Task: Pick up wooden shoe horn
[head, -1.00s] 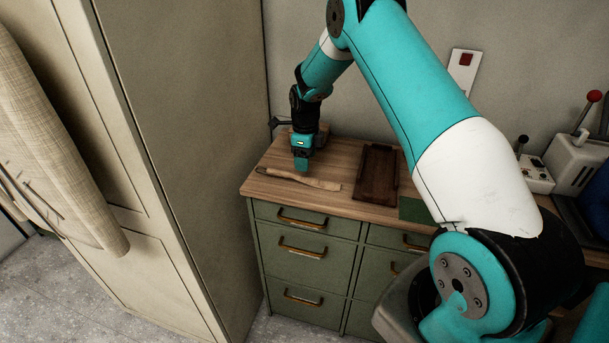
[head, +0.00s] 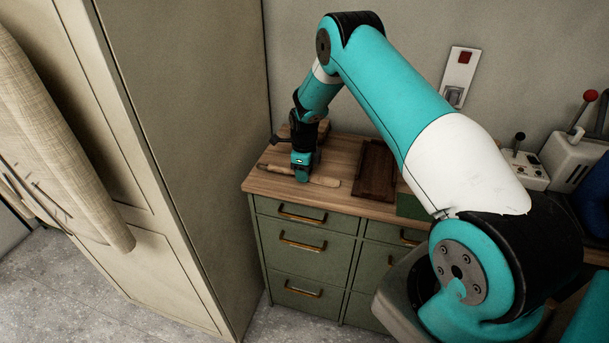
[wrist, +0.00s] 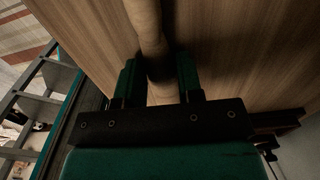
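The wooden shoe horn (head: 325,181) is a long, pale wooden piece lying flat on the wood top of the green cabinet, near its front edge. My gripper (head: 302,178) points down over its middle and hides part of it in the head view. In the wrist view the shoe horn (wrist: 147,30) runs between the two green fingers of my gripper (wrist: 161,80). A finger stands on each side of it, with a visible gap at the right finger. The fingers are open and at about the level of the shoe horn.
A dark brown wooden tray (head: 375,172) lies right of the shoe horn, with a green mat (head: 413,206) beyond it. A tall beige cabinet (head: 190,120) stands close on the left. A grey device with a red-knobbed lever (head: 575,150) is at the far right.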

